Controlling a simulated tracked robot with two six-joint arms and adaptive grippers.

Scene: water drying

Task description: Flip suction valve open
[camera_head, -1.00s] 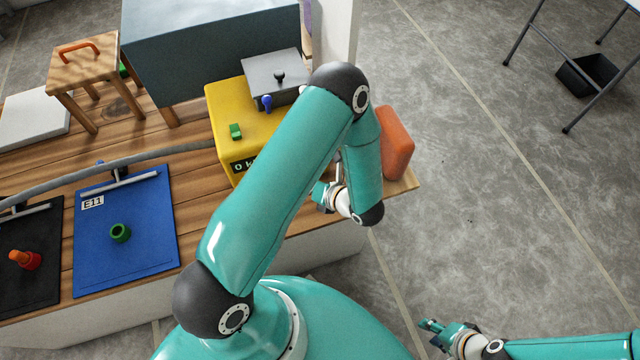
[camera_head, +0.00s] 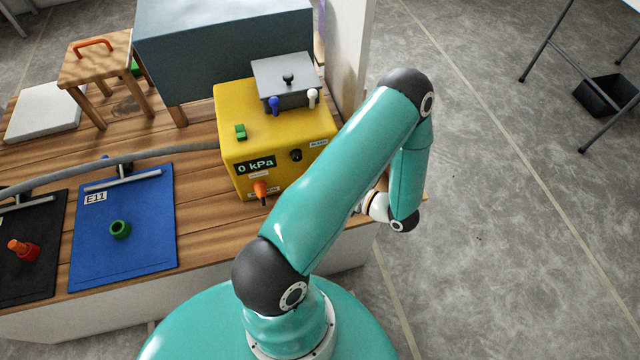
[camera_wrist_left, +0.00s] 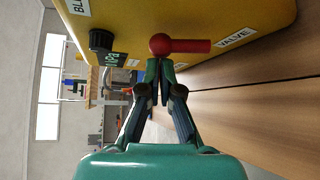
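The suction valve (camera_head: 260,187) is a small orange-red handle low on the front of the yellow pump box (camera_head: 228,108), below a "0 kPa" display. In the left wrist view the valve (camera_wrist_left: 185,46) is a red ball with a short lever pointing right toward a "VALVE" label (camera_wrist_left: 235,38). My left gripper (camera_wrist_left: 159,66) has its fingertips together just below the red ball in that view. I cannot tell whether they touch it. In the head view my arm hides the left gripper. My right gripper is out of view.
A black knob (camera_head: 295,155) sits beside the display; a grey unit (camera_head: 284,75) is on the box. The wooden bench (camera_head: 205,225) holds a blue mat (camera_head: 140,255) with a green ring (camera_head: 120,229). A grey hose (camera_head: 110,162) runs across.

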